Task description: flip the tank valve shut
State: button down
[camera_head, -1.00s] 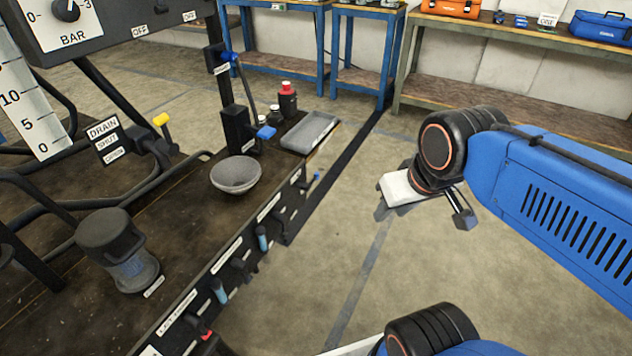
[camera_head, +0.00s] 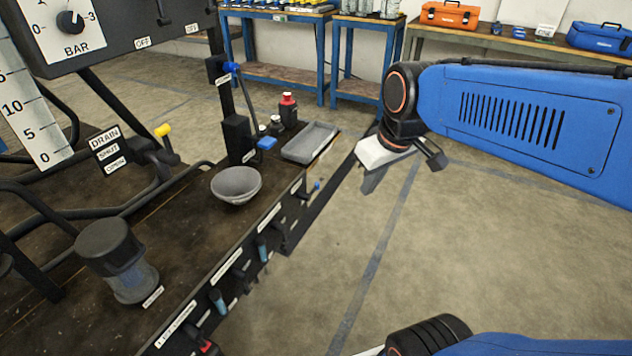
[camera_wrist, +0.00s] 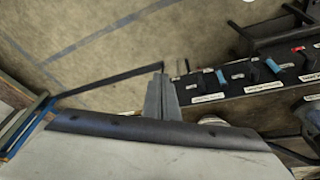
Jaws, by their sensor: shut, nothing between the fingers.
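A valve with a yellow-tipped lever (camera_head: 162,131) stands at the left of the bench, beside a plate (camera_head: 107,147) marked DRAIN, SHUT and OPEN. Its lever points up. A blue-handled lever (camera_head: 266,143) sits on a black block by the post, and another blue handle (camera_head: 231,67) is higher up the post. None of these shows a tank label that I can read. My gripper (camera_head: 371,182) is in the air right of the bench, apart from all of them. In the wrist view my gripper (camera_wrist: 162,85) has its fingers together and empty.
A grey bowl (camera_head: 236,186), a grey tray (camera_head: 310,142), a red-capped bottle (camera_head: 288,109) and a dark-lidded jar (camera_head: 120,262) stand on the bench. The floor at right is clear.

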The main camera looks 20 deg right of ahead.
jog(key=w+a+n+g, duration=0.1)
jog(key=w+a+n, duration=0.15)
jog(key=w, duration=0.85)
jog(key=n+g+y, duration=0.1)
jog(key=n, duration=0.3)
send_over(314, 189)
jog(key=s+d, duration=0.2)
jog(key=d, duration=0.1)
jog(key=shift+s+a+f+m, duration=0.1)
jog(key=shift+a+f+m, duration=0.05)
jog(key=shift+f, duration=0.45)
jog(key=shift+a+f+m, duration=0.1)
jog(key=shift+f, duration=0.5)
jog(key=x, duration=1.4)
jog(key=shift+s, duration=0.15)
